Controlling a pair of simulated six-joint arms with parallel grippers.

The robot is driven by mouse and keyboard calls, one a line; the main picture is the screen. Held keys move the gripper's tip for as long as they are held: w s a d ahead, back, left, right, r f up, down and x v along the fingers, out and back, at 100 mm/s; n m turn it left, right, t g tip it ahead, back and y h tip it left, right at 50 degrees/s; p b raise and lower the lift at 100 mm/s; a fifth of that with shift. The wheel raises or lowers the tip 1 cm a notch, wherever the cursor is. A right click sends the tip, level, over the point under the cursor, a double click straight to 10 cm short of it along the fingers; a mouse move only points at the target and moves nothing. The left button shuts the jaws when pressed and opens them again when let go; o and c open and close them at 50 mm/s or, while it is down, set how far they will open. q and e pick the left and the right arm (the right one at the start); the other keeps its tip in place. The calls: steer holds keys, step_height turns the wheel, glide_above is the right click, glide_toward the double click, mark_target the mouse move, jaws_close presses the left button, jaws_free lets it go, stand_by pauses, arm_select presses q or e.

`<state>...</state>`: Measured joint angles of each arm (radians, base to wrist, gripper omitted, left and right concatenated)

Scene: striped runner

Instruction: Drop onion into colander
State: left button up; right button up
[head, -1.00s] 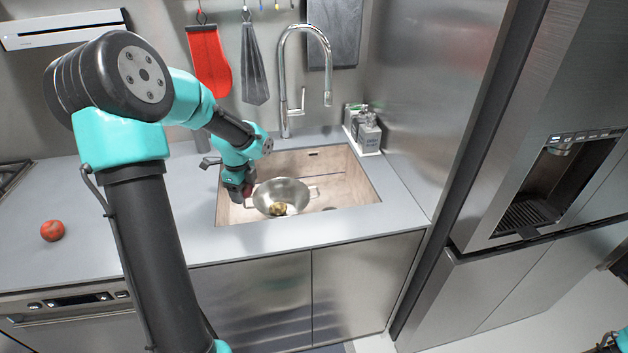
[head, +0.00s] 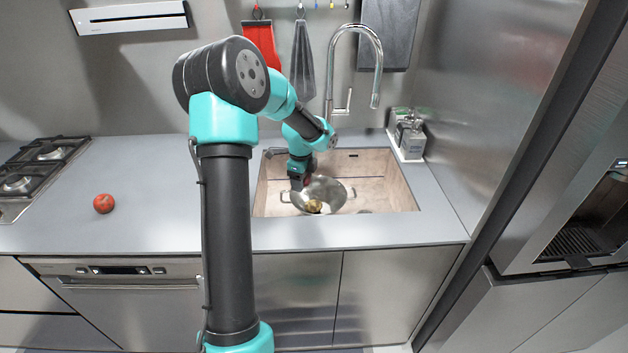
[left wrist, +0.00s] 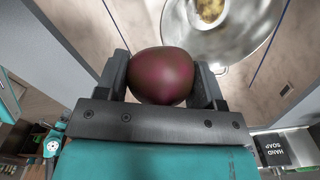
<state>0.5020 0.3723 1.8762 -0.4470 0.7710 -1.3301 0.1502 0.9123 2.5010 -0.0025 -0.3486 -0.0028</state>
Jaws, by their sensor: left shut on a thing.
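My left gripper (head: 301,184) is shut on a dark reddish-purple onion (left wrist: 161,76), which sits between its two fingers in the left wrist view. In the head view the gripper points down into the sink, at the left side of the metal colander (head: 338,195). The colander stands in the sink and also shows in the left wrist view (left wrist: 250,42), beyond the onion. My right gripper is not in view.
The wooden-looking sink basin (head: 391,193) surrounds the colander. A tall curved tap (head: 331,75) stands behind it. Soap bottles (head: 411,138) stand at the back right. A red tomato-like item (head: 104,203) lies on the counter at left, near the stove (head: 40,170).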

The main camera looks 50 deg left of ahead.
arm_select(q)
steer(key=w+a+f+n, duration=0.5)
steer(key=w+f, duration=0.4)
steer(key=w, duration=0.1)
steer(key=shift+a, duration=0.1)
steer(key=shift+f, duration=2.95)
steer(key=o, duration=1.1)
steer(key=shift+c, duration=0.2)
steer(key=shift+r, duration=0.1)
